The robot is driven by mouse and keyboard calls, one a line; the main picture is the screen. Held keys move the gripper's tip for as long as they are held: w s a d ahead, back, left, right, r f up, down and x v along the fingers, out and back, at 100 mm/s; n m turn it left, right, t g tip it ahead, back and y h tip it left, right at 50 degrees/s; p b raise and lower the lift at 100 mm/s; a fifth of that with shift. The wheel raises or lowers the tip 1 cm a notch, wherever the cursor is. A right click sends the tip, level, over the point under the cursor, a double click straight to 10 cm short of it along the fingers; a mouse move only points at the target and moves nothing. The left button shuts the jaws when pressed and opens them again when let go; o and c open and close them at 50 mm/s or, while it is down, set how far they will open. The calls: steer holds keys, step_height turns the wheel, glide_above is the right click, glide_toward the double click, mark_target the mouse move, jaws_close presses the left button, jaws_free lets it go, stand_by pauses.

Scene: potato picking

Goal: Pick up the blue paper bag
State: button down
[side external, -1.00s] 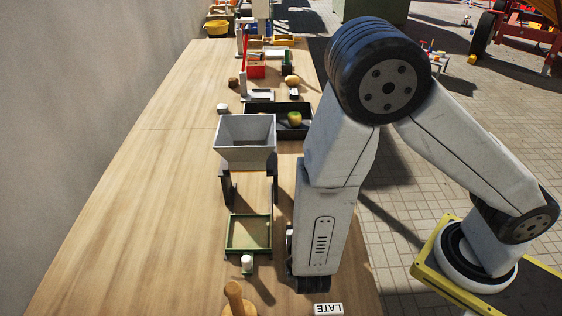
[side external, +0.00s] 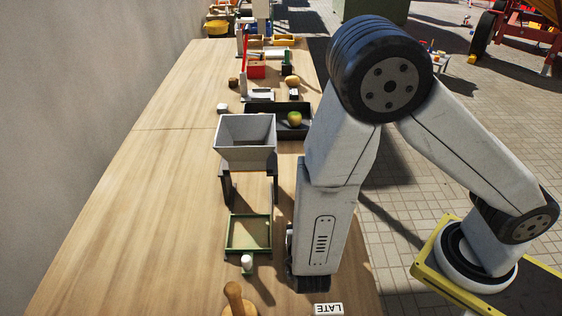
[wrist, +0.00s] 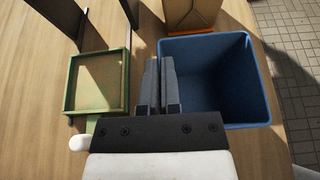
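The blue paper bag (wrist: 250,92) is an open-topped, squarish container right of centre in the wrist view, standing upright with its mouth facing the camera. My gripper (wrist: 160,62) is at its left side. The two dark fingers are close together, with the bag's left wall running between their tips, one finger outside and one inside. The fingers cover part of that wall. In the side external view my arm hides the bag, and the fingertips cannot be made out there.
A green-framed tray (wrist: 96,82) lies just left of my gripper, with a small white-topped item (wrist: 80,143) below it. A brown container (wrist: 192,12) stands just beyond the bag. A grey hopper (side external: 245,140) stands farther along the bench. The bench's left side is clear.

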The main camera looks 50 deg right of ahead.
steer(key=shift+r, duration=4.95)
